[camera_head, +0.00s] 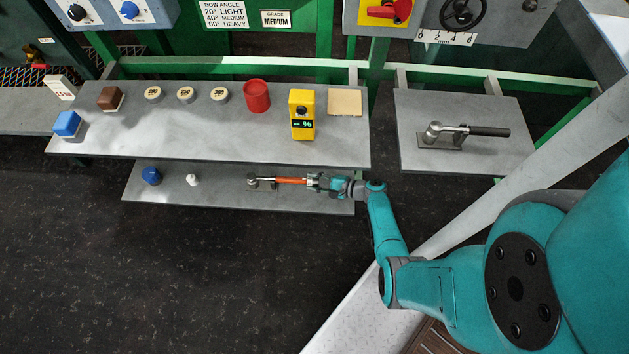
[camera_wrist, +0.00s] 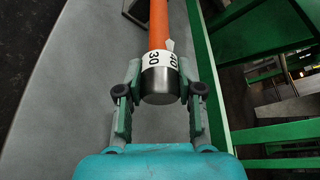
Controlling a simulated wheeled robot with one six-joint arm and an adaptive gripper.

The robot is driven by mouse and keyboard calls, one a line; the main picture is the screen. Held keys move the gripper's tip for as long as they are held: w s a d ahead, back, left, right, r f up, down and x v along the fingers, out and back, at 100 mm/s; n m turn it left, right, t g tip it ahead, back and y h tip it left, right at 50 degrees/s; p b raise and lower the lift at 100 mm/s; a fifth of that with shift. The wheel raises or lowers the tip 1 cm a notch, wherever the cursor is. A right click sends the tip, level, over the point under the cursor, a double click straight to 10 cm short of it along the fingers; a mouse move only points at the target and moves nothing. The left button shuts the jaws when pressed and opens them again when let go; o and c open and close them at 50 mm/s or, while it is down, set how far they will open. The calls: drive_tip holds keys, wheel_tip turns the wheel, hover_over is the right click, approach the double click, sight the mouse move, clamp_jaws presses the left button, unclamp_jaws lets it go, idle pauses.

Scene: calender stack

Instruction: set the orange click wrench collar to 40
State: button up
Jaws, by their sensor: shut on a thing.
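The orange click wrench (camera_head: 291,181) lies on the lower grey shelf, its head on a dark stand at the left. In the wrist view its orange shaft (camera_wrist: 160,22) runs up and away. A white scale band with black numbers (camera_wrist: 157,58) sits at its near end; 30 reads clearly, and another number to the right is partly turned away. A metal collar (camera_wrist: 160,82) lies below the band. My gripper (camera_wrist: 158,90) is shut on the collar, one finger on each side. In the head view my gripper (camera_head: 317,182) is at the wrench's right end.
A black-handled wrench (camera_head: 487,131) rests on a separate shelf at right. The upper shelf holds a yellow meter (camera_head: 302,115), a red cup (camera_head: 256,96) and several small items. A blue knob (camera_head: 151,176) and a white piece (camera_head: 193,180) stand left on the lower shelf. Green rails (camera_wrist: 265,28) run close at right.

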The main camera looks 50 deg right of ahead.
drive_tip(key=o, duration=1.2)
drive_tip(key=shift+c, duration=0.2)
drive_tip(key=shift+v, duration=3.75)
